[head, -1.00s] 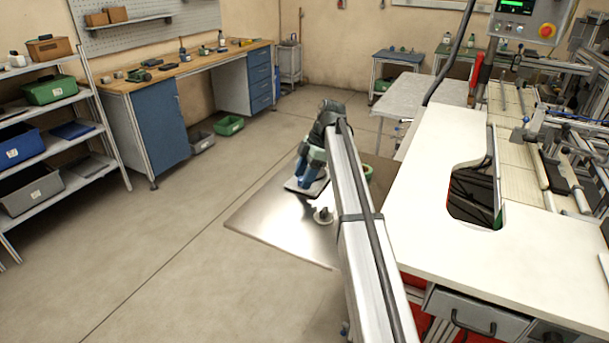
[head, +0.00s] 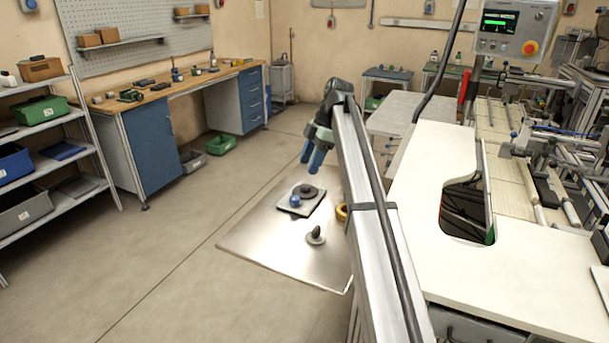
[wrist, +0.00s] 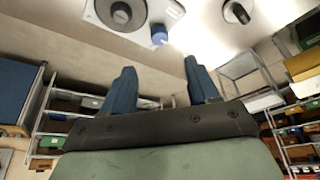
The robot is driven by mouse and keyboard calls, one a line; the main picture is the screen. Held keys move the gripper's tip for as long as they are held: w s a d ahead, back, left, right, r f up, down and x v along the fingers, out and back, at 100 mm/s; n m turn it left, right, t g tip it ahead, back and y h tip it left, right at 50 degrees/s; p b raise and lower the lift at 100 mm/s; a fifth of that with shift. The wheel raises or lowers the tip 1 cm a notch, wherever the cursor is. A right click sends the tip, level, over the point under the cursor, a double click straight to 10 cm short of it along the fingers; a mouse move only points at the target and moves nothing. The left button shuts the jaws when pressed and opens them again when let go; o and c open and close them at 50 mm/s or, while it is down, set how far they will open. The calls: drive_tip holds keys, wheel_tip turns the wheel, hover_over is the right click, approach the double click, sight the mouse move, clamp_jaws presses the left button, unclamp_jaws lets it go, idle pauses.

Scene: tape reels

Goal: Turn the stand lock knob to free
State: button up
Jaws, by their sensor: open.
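A black bar-shaped knob on a pale round base (head: 316,236) stands on the shiny metal tabletop (head: 262,250); it also shows at the top of the wrist view (wrist: 238,13). No marking legible enough to tell its setting. A grey plate (head: 310,206) lies behind it, carrying a dark round knob (head: 306,191) and a blue knob (head: 295,201). Both show in the wrist view, the dark knob (wrist: 122,12) left of the blue one (wrist: 160,35). My gripper (head: 314,160) is open and empty, its blue fingers above and behind the plate, apart from every knob; its fingers also show in the wrist view (wrist: 162,78).
A white worktop (head: 430,235) with a cutout stands to the right. A wooden bench (head: 165,90) and shelves (head: 45,150) stand left.

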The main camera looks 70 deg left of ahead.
drive_tip(key=shift+v, duration=1.1)
drive_tip(key=shift+w, duration=0.1)
